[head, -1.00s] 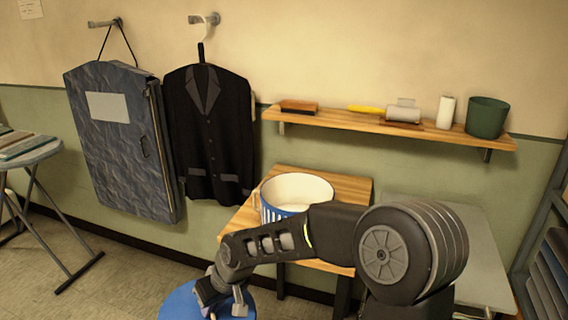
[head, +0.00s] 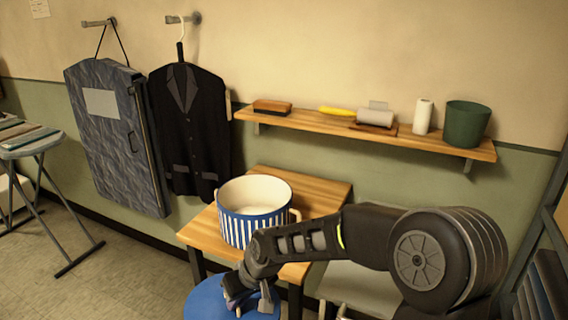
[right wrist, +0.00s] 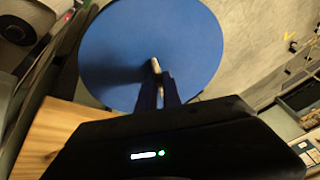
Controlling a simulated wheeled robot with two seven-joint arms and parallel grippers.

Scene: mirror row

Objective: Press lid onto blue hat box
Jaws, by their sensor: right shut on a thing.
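The blue hat box (head: 252,226), with blue and white stripes and a cream inside, stands open and upright on the small wooden table. The lid is a round blue disc (head: 208,300) at the bottom of the head view, partly cut off by the frame and lower than the table top in the picture. It fills much of the right wrist view (right wrist: 150,45). My right gripper (head: 252,300) is shut on the lid near its edge; its fingers also show in the right wrist view (right wrist: 158,88). My left gripper is not in view.
The wooden table (head: 325,190) has bare top behind the box. A wall shelf (head: 330,128) above holds a brush, a lint roller, a white roll and a green pot (head: 466,124). A dark jacket (head: 190,130) and a garment bag (head: 115,140) hang at left.

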